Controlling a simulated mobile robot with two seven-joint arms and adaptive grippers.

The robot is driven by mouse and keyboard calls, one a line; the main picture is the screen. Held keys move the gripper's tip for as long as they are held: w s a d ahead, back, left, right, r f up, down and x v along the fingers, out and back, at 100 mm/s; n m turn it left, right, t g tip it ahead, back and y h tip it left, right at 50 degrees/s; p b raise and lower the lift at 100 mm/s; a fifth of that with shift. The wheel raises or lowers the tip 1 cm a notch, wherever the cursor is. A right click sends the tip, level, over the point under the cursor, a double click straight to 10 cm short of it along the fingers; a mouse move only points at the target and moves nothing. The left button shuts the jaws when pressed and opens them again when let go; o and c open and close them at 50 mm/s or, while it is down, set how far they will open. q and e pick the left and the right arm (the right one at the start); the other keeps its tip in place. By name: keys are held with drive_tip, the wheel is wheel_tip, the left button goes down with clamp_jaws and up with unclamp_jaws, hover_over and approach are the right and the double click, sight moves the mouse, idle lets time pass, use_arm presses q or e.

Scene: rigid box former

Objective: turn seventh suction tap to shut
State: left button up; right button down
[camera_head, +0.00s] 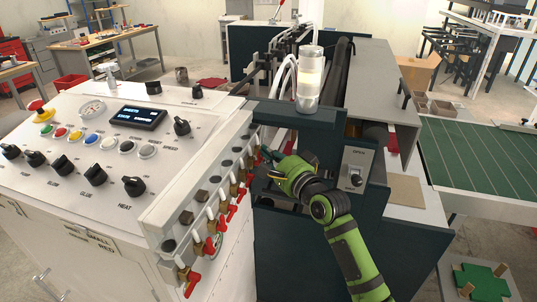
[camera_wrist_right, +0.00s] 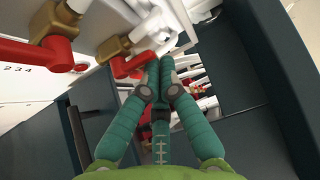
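A row of brass suction taps with red handles (camera_head: 193,280) runs along the right side of the white console in the head view. The farther taps are small and crowded near my right gripper (camera_head: 268,153), so I cannot number them surely. In the right wrist view, my right gripper (camera_wrist_right: 159,66) has its green fingers together at the tips. The tips are close beside a red tap handle (camera_wrist_right: 128,66) on a brass body; I cannot tell whether they touch. Another red handle (camera_wrist_right: 38,54) is at upper left. No handle shows clearly between the fingers. My left gripper is out of view.
The white console (camera_head: 85,205) carries black knobs, coloured buttons and a display (camera_head: 139,117). A dark machine frame (camera_head: 290,235) stands close to the taps' right. A green conveyor (camera_head: 480,160) lies at right.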

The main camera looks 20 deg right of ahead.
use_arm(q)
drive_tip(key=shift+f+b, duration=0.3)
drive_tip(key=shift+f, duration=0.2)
use_arm(e)
drive_tip(key=shift+f+n, duration=0.1)
drive_tip(key=shift+n, duration=0.2)
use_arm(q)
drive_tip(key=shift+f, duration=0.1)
